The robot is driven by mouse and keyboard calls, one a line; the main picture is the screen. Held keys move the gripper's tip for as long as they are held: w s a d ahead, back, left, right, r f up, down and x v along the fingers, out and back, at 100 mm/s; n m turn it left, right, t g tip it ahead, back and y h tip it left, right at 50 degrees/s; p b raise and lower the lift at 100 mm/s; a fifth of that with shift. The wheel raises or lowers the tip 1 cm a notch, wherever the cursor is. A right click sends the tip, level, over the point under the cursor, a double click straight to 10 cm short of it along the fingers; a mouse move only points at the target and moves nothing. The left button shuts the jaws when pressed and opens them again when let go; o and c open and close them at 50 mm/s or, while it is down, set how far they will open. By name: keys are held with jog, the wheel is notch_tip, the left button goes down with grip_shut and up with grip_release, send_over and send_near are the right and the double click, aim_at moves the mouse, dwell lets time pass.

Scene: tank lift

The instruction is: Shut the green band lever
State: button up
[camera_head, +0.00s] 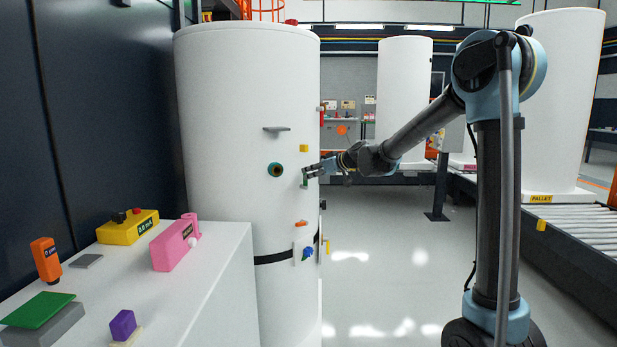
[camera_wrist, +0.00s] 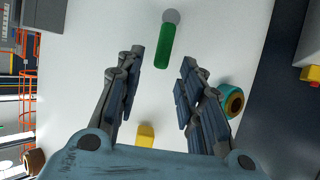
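The green band lever (camera_wrist: 166,46) is a short green bar with a grey round end, on the white tank (camera_wrist: 215,40). In the wrist view it lies just beyond and between my fingertips, its lower end close to the gap. In the head view only a bit of green (camera_head: 305,183) shows just below my gripper (camera_head: 308,171), at the right side of the tank (camera_head: 235,120). My gripper (camera_wrist: 163,64) is open, with its two dark fingers apart and nothing between the pads. I cannot tell whether a finger touches the lever.
A teal ring port (camera_head: 276,170) and a yellow block (camera_head: 303,148) sit on the tank near my gripper. Orange and blue fittings (camera_head: 307,254) are lower down. A white bench (camera_head: 190,270) with several small devices stands at the left. Open floor (camera_head: 375,270) lies right of the tank.

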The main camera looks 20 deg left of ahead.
aim_at(304, 181)
jog(key=shift+x, duration=1.45)
jog(key=shift+c, duration=0.6)
grip_shut()
